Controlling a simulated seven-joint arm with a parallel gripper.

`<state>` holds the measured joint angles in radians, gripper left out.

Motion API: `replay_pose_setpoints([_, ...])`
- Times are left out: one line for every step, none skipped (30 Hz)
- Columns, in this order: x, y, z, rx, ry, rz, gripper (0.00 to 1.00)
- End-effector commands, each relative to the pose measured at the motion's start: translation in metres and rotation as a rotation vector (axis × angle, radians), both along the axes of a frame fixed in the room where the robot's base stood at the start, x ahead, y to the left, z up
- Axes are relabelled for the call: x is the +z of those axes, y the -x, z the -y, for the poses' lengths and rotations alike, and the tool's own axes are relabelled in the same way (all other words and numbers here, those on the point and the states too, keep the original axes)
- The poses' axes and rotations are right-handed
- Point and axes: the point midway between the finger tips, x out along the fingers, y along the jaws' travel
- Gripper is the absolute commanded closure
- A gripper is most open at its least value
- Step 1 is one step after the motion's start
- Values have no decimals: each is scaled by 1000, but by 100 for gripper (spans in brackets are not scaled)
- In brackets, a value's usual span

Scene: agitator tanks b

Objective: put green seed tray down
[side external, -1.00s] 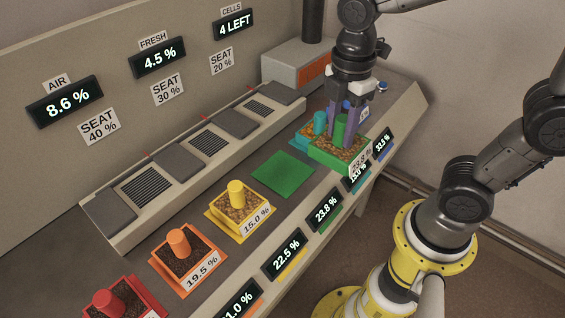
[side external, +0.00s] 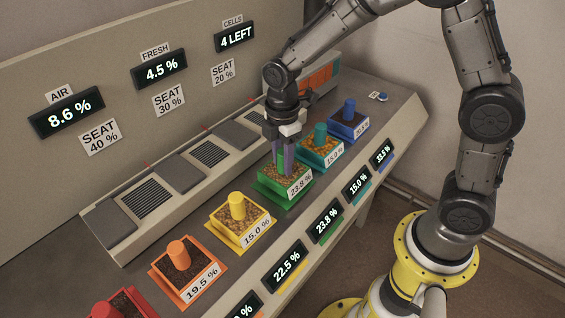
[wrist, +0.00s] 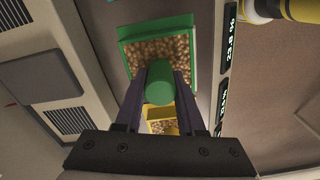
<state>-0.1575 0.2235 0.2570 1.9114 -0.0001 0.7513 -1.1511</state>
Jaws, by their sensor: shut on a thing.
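My gripper (side external: 283,160) is shut on the green peg from above. The tray is over the green pad (side external: 262,193), between the yellow and teal trays. A strip of the pad shows at its left and front. Whether the tray touches the pad or hangs just above it, I cannot tell.
A yellow tray (side external: 241,229) and an orange tray (side external: 184,272) stand to the left. A teal tray (side external: 319,154) and a blue tray (side external: 348,125) stand to the right. Behind runs a raised ledge with grilles and grey plates (side external: 179,172). Displays line the front edge.

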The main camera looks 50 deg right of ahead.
Motion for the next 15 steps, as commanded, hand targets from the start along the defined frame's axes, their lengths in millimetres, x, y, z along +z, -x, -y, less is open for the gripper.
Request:
replay_pose_setpoints([-6, 0, 0, 0, 0, 0, 100])
replay_pose_setpoints([-9, 0, 0, 0, 0, 1, 100])
replay_pose_setpoints([-11, -1, 0, 0, 0, 2, 100])
replay_pose_setpoints([-13, -1, 0, 0, 0, 2, 100])
replay_pose_setpoints([-13, -1, 0, 0, 0, 3, 100])
replay_pose_setpoints([-13, -1, 0, 0, 0, 3, 100])
replay_pose_setpoints([-13, -1, 0, 0, 0, 3, 100])
replay_pose_setpoints([-13, -1, 0, 0, 0, 3, 100])
replay_pose_setpoints([-13, -1, 0, 0, 0, 3, 100])
replay_pose_setpoints([-13, -1, 0, 0, 0, 3, 100])
replay_pose_setpoints([-13, -1, 0, 0, 0, 3, 100])
replay_pose_setpoints([-13, -1, 0, 0, 0, 3, 100])
replay_pose_setpoints([-14, -1, 0, 0, 0, 3, 100])
replay_pose_setpoints([-15, 0, 0, 0, 0, 2, 100])
replay_pose_setpoints([-16, 0, 0, 0, 0, 2, 100])
